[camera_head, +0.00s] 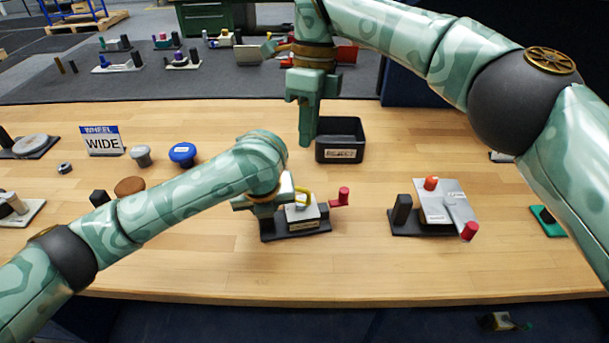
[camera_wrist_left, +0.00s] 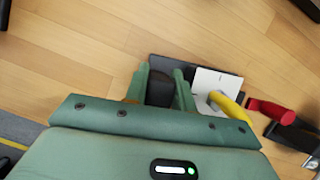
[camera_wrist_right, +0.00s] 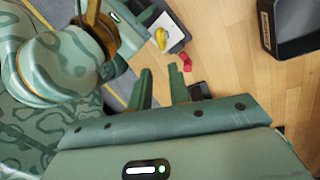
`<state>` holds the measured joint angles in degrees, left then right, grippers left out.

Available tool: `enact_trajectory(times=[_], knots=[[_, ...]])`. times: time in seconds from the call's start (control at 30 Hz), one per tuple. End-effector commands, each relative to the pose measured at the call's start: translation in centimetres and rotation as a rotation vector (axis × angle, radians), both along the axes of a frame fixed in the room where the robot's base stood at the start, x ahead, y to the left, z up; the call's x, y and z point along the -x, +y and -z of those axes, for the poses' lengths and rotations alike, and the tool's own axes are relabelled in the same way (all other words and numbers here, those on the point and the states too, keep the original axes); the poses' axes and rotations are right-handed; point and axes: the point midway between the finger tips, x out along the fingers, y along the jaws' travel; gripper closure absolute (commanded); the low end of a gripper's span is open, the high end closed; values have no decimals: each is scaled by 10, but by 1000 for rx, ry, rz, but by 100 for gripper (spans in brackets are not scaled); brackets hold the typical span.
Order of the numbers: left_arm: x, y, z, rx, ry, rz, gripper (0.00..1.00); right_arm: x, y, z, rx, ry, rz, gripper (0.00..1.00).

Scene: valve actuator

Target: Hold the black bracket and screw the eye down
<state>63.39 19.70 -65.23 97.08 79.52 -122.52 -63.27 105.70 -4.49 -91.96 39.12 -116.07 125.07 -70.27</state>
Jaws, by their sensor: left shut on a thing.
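The black bracket (camera_wrist_left: 160,90) is an upright block on the dark base plate (camera_head: 295,235); the arm mostly hides it in the head view. My left gripper (camera_wrist_left: 162,75) is shut on it, one finger on each side. Beside it on the same plate is a white block with a label (camera_head: 303,213). A yellow curved piece (camera_head: 305,193), which looks like the eye, rises from this block, and a red-handled crank (camera_head: 343,195) sticks out on the right. My right gripper (camera_wrist_right: 160,75) is open and empty, pointing down above the table, behind this unit and left of the black bin.
A black bin labelled REJECT (camera_head: 341,140) stands at the back. A second unit (camera_head: 440,208) with an orange knob and red handle stands to the right. The front middle table is clear.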

Motion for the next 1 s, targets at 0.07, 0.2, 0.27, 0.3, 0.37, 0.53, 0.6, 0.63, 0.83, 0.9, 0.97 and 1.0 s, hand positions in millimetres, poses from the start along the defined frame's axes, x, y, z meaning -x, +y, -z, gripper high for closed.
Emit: enact_trajectory(times=[0.07,0.2,0.27,0.3,0.37,0.53,0.6,0.63,0.83,0.9,0.97,1.0], knots=[[2,1,7,-4,13,-2,100,3,0,19,-1,5,-1,81],[2,1,7,-4,13,-2,100,10,3,50,-1,5,-1,81],[2,1,7,-4,13,-2,100,12,4,62,-3,4,-1,81],[2,1,7,-4,13,-2,100,14,4,70,-1,4,0,81],[2,1,7,-4,13,-2,100,15,5,80,-2,3,0,81],[2,1,6,-4,13,-2,100,18,6,97,0,0,2,81],[2,1,6,-4,13,-2,100,19,6,100,-1,0,2,81],[2,1,6,-4,13,-2,100,19,6,101,-1,0,2,81],[2,1,6,-3,13,-1,100,19,6,101,0,-1,2,81],[2,1,6,-3,13,-1,100,19,6,101,0,-1,2,92],[2,1,6,-3,13,-1,100,19,6,101,0,-1,2,100],[2,1,6,-4,13,-2,100,19,7,101,-1,0,2,100]])
